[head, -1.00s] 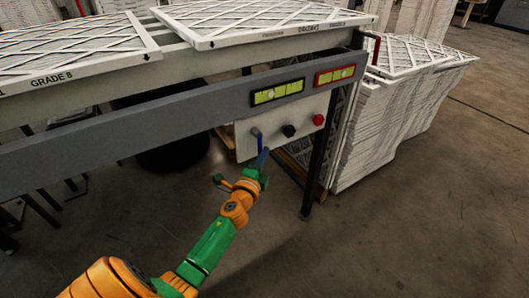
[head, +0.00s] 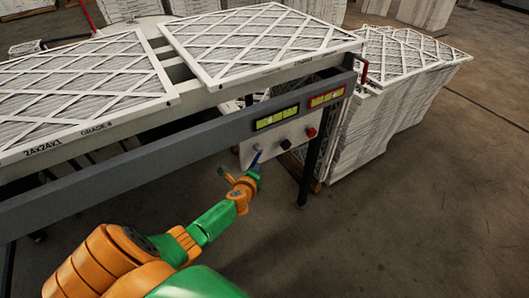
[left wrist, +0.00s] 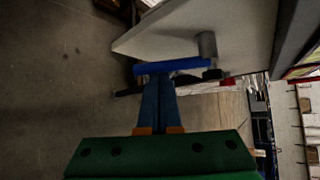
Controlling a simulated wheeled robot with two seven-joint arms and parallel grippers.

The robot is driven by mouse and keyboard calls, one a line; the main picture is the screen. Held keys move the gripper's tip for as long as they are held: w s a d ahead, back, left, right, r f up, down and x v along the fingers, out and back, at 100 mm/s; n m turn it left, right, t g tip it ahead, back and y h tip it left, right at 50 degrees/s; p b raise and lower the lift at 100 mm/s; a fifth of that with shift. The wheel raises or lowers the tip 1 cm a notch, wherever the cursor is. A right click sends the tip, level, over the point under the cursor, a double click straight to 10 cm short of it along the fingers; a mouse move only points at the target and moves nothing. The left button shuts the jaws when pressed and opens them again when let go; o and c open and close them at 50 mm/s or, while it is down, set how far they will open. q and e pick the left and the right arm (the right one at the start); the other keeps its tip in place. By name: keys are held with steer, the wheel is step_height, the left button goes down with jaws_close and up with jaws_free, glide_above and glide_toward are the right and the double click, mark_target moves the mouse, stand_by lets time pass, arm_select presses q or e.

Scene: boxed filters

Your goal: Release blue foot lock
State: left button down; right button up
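The blue lever (head: 255,160), which I take for the blue foot lock, is by a grey peg on the white control panel under the conveyor's side rail. In the left wrist view the blue bar (left wrist: 170,67) lies crosswise beside the grey cylinder (left wrist: 207,45). My left gripper (left wrist: 158,80) has its dark blue fingers close together, tips at the bar; whether they touch it is hard to tell. The bar runs across the tips rather than visibly between them. In the head view my left gripper (head: 252,172) is small beside the lever. My right gripper is out of view.
The panel also carries a black knob (head: 286,144) and a red button (head: 311,132), with two yellow-green displays (head: 277,117) above. Framed filters (head: 262,42) lie on the conveyor. A filter stack (head: 365,125) stands at the right. Open floor (head: 420,220) lies in front.

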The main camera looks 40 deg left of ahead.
arm_select(q)
steer(key=g+p, duration=0.1)
steer(key=r+m+g+p, duration=0.1)
steer(key=p, duration=0.1)
steer(key=s+r+g+p, duration=0.1)
steer(key=p, duration=0.1)
steer(key=shift+s+a+r+m+y, duration=0.1)
steer(key=shift+a+m+y, duration=0.2)
steer(key=shift+y, duration=0.1)
steer(key=shift+s+a+r+m+g+p, duration=0.15)
steer(key=shift+r+g+p, duration=0.25)
steer(key=shift+p, duration=0.4)
steer(key=shift+s+r+m+g+p, duration=0.25)
steer(key=shift+g+p, duration=0.25)
steer(key=shift+p, duration=0.25)
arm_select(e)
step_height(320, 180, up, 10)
arm_select(q)
steer(key=shift+r, duration=0.1)
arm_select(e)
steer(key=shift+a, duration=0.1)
